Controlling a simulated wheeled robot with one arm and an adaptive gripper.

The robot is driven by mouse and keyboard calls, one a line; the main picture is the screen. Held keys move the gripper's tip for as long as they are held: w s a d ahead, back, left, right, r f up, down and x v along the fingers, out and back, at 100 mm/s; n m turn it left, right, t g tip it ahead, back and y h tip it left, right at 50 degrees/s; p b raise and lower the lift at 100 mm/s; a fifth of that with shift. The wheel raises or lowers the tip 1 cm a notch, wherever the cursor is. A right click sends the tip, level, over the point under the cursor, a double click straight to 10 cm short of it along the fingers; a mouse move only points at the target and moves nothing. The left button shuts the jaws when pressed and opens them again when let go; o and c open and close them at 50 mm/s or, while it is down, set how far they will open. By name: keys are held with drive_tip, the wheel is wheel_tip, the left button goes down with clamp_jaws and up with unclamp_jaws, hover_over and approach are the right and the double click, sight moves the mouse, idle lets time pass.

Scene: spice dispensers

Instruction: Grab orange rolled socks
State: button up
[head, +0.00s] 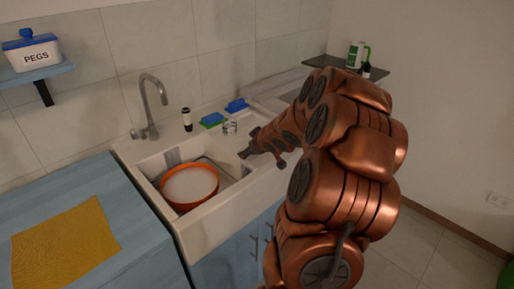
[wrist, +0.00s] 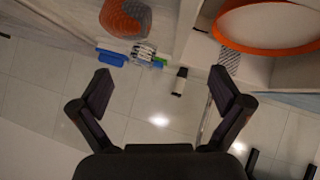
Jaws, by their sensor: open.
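The orange rolled socks (wrist: 126,18) show at the top of the wrist view as a rounded orange and grey ribbed bundle on a pale surface, cut by the frame's top edge. I cannot make them out in the head view, where my arm covers part of the counter. My gripper (wrist: 162,88) is open, with nothing between its two dark fingers. The socks lie beyond the fingertips, up and a little left in the wrist view. In the head view my gripper (head: 246,150) is over the right side of the sink.
An orange-rimmed basin (head: 190,186) sits in the white sink (head: 208,226). Behind it are a faucet (head: 150,105), a small dark-and-white bottle (head: 187,119), a blue-and-green sponge (head: 212,120), a blue item (head: 236,105) and a small patterned item (head: 230,128). A yellow cloth (head: 62,243) lies left.

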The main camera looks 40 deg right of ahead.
drive_tip(key=d+f+t, duration=0.1)
drive_tip(key=d, duration=0.1)
drive_tip(key=s+d+y, duration=0.1)
drive_tip(key=s+d+f+t, duration=0.1)
drive_tip(key=d, duration=0.1)
drive_tip(key=shift+d+f+n+t+y, duration=0.3)
drive_tip(key=shift+d+f+n, duration=0.05)
drive_tip(key=shift+n, duration=0.05)
drive_tip(key=shift+s+d+f+t, duration=0.2)
drive_tip(key=shift+f+t, duration=0.05)
drive_tip(key=shift+t, duration=0.05)
drive_tip(key=shift+p+x, duration=0.3)
drive_tip(key=shift+x, duration=0.75)
drive_tip(key=shift+p+x, duration=0.7)
drive_tip(key=shift+x, duration=1.3)
drive_tip(key=shift+w+d+f, duration=0.15)
drive_tip(key=shift+w, duration=0.2)
drive_tip(key=shift+w+d+f, duration=0.15)
drive_tip(key=shift+w+f, duration=0.05)
drive_tip(key=shift+w, duration=0.2)
drive_tip(key=shift+c, duration=0.4)
drive_tip(key=c, duration=1.1)
drive_tip(key=shift+r, duration=0.1)
